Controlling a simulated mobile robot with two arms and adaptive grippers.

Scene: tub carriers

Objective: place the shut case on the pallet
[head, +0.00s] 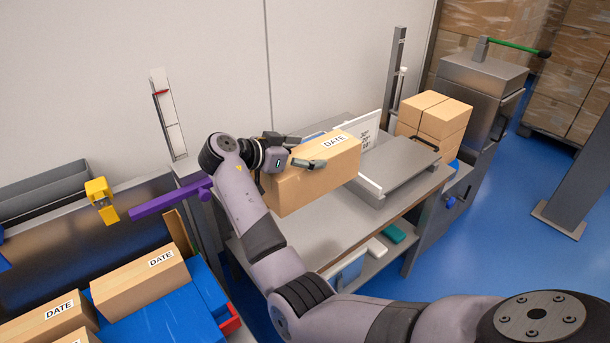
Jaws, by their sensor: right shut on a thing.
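My right gripper (303,152) is shut on a cardboard case (310,186) with a white DATE label on top. The case looks closed and is held at the left part of a steel bench; I cannot tell whether it touches the bench. A blue surface that looks like the pallet (165,318) is at the lower left, with a DATE-labelled case (140,285) and another case (50,322) on it, partly cut off by the frame. Free blue surface shows in front of and right of the nearer case. My left gripper is not in view.
Stacked taped boxes (434,118) sit at the bench's far end, beside a grey machine (478,85).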

